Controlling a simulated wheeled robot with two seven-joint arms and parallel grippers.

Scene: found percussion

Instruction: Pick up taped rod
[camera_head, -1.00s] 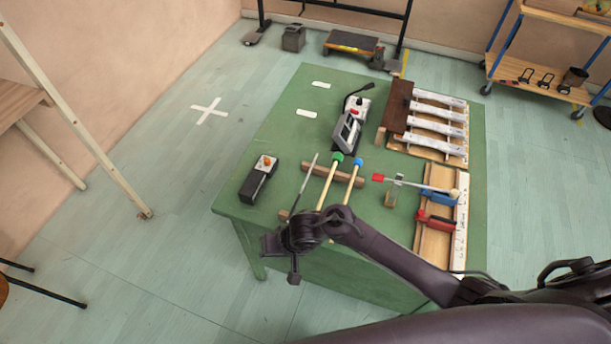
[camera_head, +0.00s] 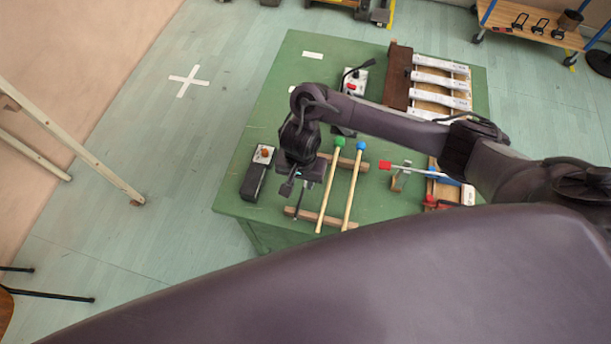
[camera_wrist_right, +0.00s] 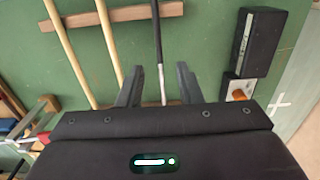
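The taped rod (camera_wrist_right: 157,40) is thin, dark at one end and pale grey further along. In the right wrist view it runs between the two fingers of my right gripper (camera_wrist_right: 158,88), which are apart on either side of it. Whether the fingers are down at the rod's height is hard to tell. In the head view my right gripper (camera_head: 297,186) is over the left part of the wooden rest, and only the rod's lower end (camera_head: 298,205) shows; the rest is hidden by the gripper. My left gripper is not in view.
Green-headed (camera_head: 328,190) and blue-headed (camera_head: 354,187) sticks lie beside the rod across wooden bars (camera_head: 325,217). A black box with an orange button (camera_head: 257,175) stands to the left. A red-tipped stick (camera_head: 386,166) and metal-bar instrument (camera_head: 440,80) are to the right on the green table (camera_head: 285,110).

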